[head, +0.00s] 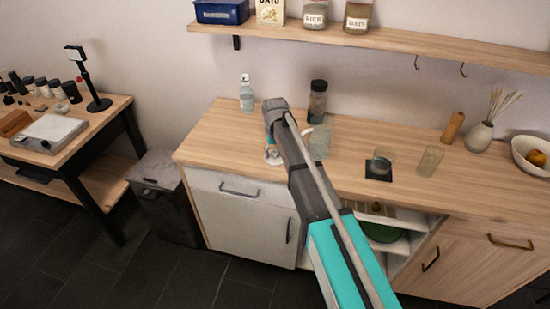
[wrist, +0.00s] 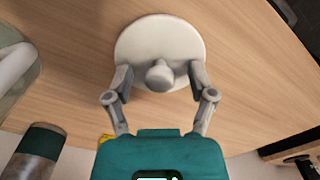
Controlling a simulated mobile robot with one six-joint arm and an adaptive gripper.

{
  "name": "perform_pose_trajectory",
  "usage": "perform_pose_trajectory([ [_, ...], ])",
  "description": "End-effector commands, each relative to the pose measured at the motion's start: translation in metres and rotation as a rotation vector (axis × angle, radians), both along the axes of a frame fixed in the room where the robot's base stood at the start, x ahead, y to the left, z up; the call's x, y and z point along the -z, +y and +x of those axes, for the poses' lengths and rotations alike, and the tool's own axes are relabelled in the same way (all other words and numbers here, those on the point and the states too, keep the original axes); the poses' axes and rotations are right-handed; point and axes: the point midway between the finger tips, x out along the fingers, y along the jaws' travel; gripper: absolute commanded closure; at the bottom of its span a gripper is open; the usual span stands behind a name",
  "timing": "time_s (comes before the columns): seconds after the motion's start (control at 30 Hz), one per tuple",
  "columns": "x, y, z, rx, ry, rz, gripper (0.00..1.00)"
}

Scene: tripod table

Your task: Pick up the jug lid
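The jug lid (wrist: 145,45) is a white round disc with a knob (wrist: 160,75) on top, lying on the wooden counter. In the head view the lid (head: 272,158) shows as a small white patch left of my arm. My gripper (wrist: 162,78) is over the lid, its two fingers apart, one on each side of the knob, with gaps between. Whether the fingertips touch the disc I cannot tell. In the head view my arm hides most of the gripper. The clear jug (head: 320,142) with a pale handle stands right of the gripper; part of it (wrist: 15,70) shows in the wrist view.
A dark-capped jar (head: 318,102) stands behind the jug, a soap bottle (head: 247,97) at the back left. A glass bowl (head: 382,162) on a dark square and a glass (head: 430,160) stand farther right. A wall shelf (head: 390,39) hangs above. The counter's front left is clear.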

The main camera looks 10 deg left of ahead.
Motion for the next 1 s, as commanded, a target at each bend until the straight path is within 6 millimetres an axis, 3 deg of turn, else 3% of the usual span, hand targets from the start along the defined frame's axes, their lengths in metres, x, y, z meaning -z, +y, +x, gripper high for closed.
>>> perform_pose_trajectory([
  [0.03, 0.000, 0.000, 0.000, 0.000, 0.000, 0.000, 0.40],
  [0.37, 0.000, 0.000, 0.000, 0.000, 0.000, 0.000, 1.00],
  [1.0, -0.010, 0.000, 0.000, 0.000, 0.000, 0.000, 1.00],
])
